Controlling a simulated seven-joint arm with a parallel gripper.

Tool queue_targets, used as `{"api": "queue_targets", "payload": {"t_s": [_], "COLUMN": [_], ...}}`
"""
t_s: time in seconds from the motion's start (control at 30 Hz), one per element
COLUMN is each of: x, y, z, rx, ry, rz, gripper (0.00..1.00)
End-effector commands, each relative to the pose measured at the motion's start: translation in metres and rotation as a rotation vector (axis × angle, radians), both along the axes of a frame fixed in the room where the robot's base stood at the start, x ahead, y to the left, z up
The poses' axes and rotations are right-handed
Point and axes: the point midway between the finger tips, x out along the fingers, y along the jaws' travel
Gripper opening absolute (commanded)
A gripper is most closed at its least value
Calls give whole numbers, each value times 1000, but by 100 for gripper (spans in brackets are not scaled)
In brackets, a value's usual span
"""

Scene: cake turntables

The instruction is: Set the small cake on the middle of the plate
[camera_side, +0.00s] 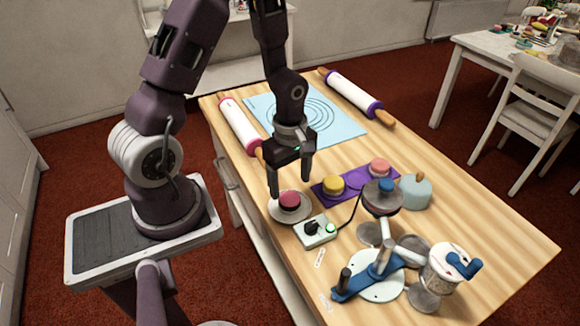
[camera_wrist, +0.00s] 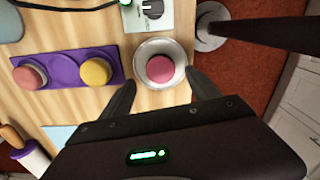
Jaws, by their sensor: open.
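A small cake (camera_side: 289,199) with a dark pink top and darker side sits on a round pale plate (camera_side: 276,213) near the table's left edge. In the wrist view the cake (camera_wrist: 162,70) lies inside the rim of the plate (camera_wrist: 184,52), a little towards my gripper; exact centring is hard to tell. My gripper (camera_side: 289,186) is open and empty, pointing down above the plate. In the wrist view its fingers (camera_wrist: 161,80) are spread on either side of the cake's near edge, with clear gaps to it.
A purple mat (camera_side: 350,186) holds a yellow cake (camera_side: 333,184) and a pink cake (camera_side: 379,168). A control box (camera_side: 314,232) with a knob and green light stands close to the plate. A turntable (camera_side: 383,200) and cranked device (camera_side: 375,285) stand right. Rolling pins (camera_side: 240,125) lie behind.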

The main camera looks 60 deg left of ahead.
Motion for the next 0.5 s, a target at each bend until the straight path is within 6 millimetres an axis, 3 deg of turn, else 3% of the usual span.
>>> {"api": "queue_targets", "payload": {"t_s": [0.1, 0.37, 0.47, 0.5], "x": [1, 0, -1, -4], "y": [1, -1, -9, -15], "z": [32, 69, 102, 122], "rx": [2, 7, 46, 73], "ry": [-7, -10, -59, -89], "rz": [2, -28, -217, -342], "gripper": [71, 71, 71, 71]}}
